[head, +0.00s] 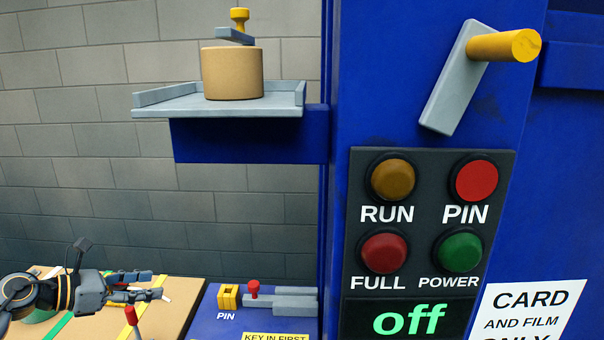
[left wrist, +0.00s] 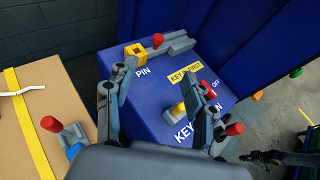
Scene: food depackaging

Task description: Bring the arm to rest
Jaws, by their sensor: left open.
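My left gripper (head: 157,285) is at the lower left of the head view, its fingers pointing right. It is open and empty, above the edge of a cardboard box (head: 90,320). In the left wrist view its spread fingers (left wrist: 160,75) frame the blue control shelf (left wrist: 150,105). A dark jointed part (left wrist: 265,157) at the lower right of that view may be my right gripper; its jaws are too small to read.
The blue machine (head: 345,80) carries a button panel (head: 430,165) reading "off" and a yellow-handled lever (head: 455,80). A tan cylinder (head: 232,75) stands on a grey tray (head: 150,108). The shelf has a yellow PIN socket (head: 228,297) and a red-knobbed pin (head: 254,288).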

